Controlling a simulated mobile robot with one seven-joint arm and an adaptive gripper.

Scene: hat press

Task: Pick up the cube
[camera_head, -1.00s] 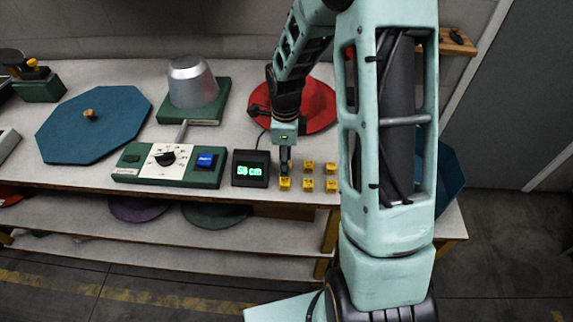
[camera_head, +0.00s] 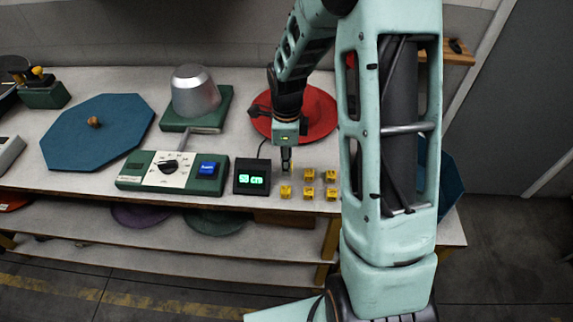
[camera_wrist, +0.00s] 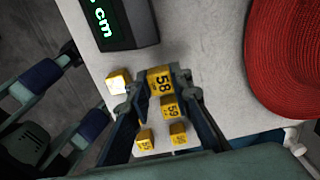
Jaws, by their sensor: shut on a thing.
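A yellow cube marked 58 (camera_wrist: 160,81) sits between my fingertips in the wrist view. My gripper (camera_head: 287,167) is shut on it, over the back left of the small yellow cubes. In the head view the fingers mostly hide the held cube. Several other yellow cubes stand on the table: one in front of my gripper (camera_head: 286,192), and others to its right, including the back middle cube (camera_head: 309,174) and the front right cube (camera_head: 332,194). A cube marked 59 (camera_wrist: 169,107) shows just below the held one in the wrist view.
A black display (camera_head: 251,177) with green digits stands left of the cubes. A green control panel (camera_head: 172,172) lies farther left. A red hat piece (camera_head: 318,112) lies behind my gripper. The table's front edge runs close before the cubes.

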